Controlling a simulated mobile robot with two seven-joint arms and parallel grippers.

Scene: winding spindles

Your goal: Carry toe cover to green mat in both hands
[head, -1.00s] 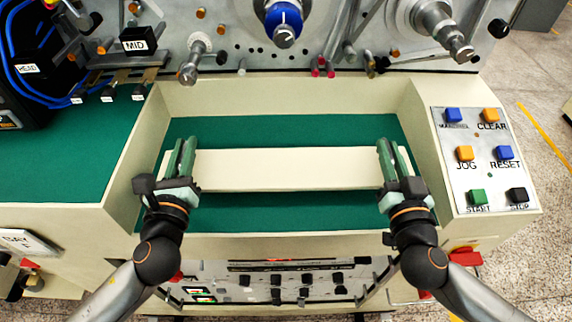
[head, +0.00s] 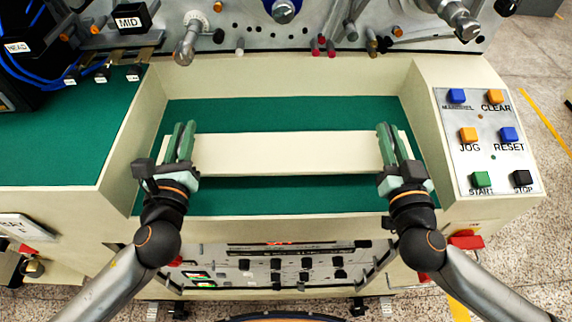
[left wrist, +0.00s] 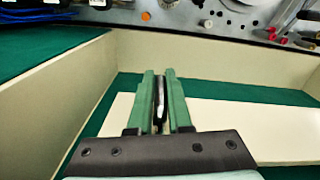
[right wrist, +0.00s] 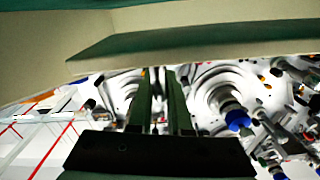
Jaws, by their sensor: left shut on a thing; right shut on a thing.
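The toe cover, a long cream panel (head: 285,153), spans the green-floored recess of the machine, about level. My left gripper (head: 182,125) is shut at its left end, and my right gripper (head: 386,126) is shut at its right end. The cover also shows in the left wrist view (left wrist: 250,125), to the right of the fingers, with a thin dark and pale piece between them. The green mat (head: 285,113) is the recess floor, bare behind and in front of the cover; whether the cover touches it I cannot tell. The right wrist view does not clearly show the grip.
Cream walls surround the recess. A button panel (head: 487,140) is on the right. A green surface (head: 60,140) lies on the left. My arms come over the front edge.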

